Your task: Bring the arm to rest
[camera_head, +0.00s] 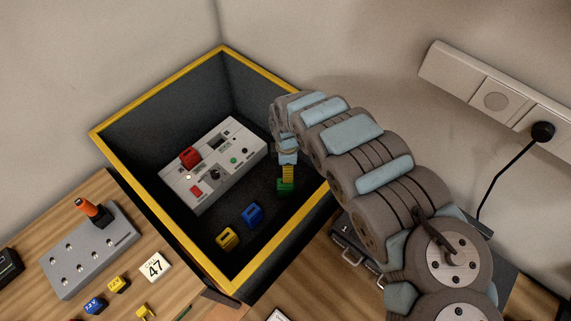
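My arm reaches from the lower right, bent over the right wall of a dark box (163,109) with a yellow rim. My gripper (288,158) is at the arm's far end, pointing down inside the box. Its fingers are small and mostly hidden, so I cannot tell whether it is open or shut. A green and yellow piece (286,185) shows directly below it; whether it is held or stands on the box floor is unclear.
In the box lie a grey panel (225,180) with a red block (189,157), a blue piece (254,214) and a yellow piece (228,238). Left on the wooden table are a grey socket block (90,252) and small pieces. A power strip (495,101) with a black plug is on the right wall.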

